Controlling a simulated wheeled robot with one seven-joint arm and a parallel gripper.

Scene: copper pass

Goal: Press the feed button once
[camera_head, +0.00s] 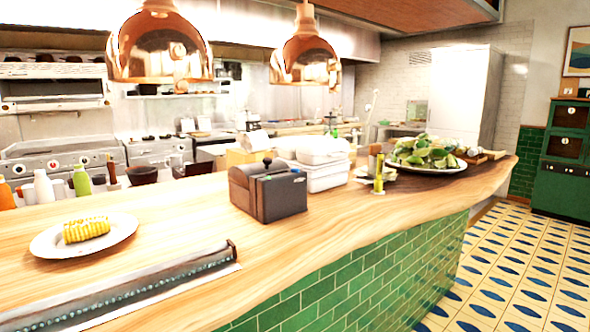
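A dark grey boxy machine (268,192), which looks like a receipt printer, stands on the wooden counter (330,222) near the middle of the view. Its top has a dark knob or lever toward the back and small blue and green marks along the upper front edge. Which of these marks is the feed button is too small to tell. My gripper is not in view, and nothing touches the machine.
A plate (50,243) with corn (87,229) and a long metal rail (130,292) lie left of the machine. White containers (318,152) stand behind it, a green bottle (379,177) and salad platter (425,155) to the right. Copper lamps (160,45) hang above. Tiled floor at right is clear.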

